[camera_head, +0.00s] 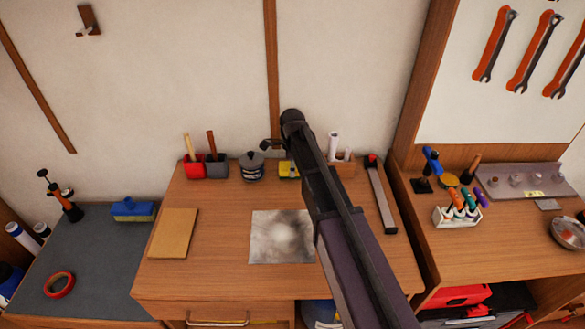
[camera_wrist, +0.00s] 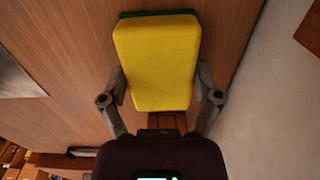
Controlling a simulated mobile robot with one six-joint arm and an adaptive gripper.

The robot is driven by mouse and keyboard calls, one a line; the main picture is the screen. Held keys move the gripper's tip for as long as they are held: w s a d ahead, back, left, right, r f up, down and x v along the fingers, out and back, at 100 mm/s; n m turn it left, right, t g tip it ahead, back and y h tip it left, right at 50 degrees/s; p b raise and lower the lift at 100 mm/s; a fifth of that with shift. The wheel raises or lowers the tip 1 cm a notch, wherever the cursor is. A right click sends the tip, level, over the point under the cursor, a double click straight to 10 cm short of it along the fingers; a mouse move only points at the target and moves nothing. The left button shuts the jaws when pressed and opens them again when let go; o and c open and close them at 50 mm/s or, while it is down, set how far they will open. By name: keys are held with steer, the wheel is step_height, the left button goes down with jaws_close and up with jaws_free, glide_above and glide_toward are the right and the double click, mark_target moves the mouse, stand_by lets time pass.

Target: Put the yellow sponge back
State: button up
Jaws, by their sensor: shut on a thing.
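The yellow sponge (camera_wrist: 157,58), with a dark green layer along its far edge, fills the middle of the wrist view. My gripper (camera_wrist: 160,84) is shut on it, one grey finger at each side. In the head view a small yellow piece of the sponge (camera_head: 288,169) shows at the back of the wooden desk (camera_head: 220,275), beside my arm. My arm hides the rest there, and the gripper's fingers cannot be made out. I cannot tell whether the sponge touches the desk. A small brown wooden piece (camera_wrist: 167,121) shows just below the sponge in the wrist view.
A dark jar (camera_head: 252,166), a grey cup (camera_head: 216,166) and a red cup (camera_head: 194,167) stand left of the sponge. A shiny sheet (camera_head: 280,238) and a tan board (camera_head: 173,234) lie in front. A long bar (camera_head: 381,196) lies right. The wall is close behind.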

steer(key=shift+f, duration=0.2)
steer(key=o, duration=0.8)
steer(key=shift+r, duration=0.2)
step_height(320, 180, up, 12)
steer(key=p, duration=1.2)
steer(key=shift+s+d, duration=0.1)
stand_by(0.4)
steer(key=s+d+n, duration=0.7)
steer(key=s+n, duration=0.2)
steer(key=s, duration=0.1)
steer(key=s+d+n, duration=0.8)
steer(key=s+n, duration=0.1)
steer(key=s, duration=0.2)
steer(key=shift+s, duration=0.25)
steer(key=shift+d, duration=0.1)
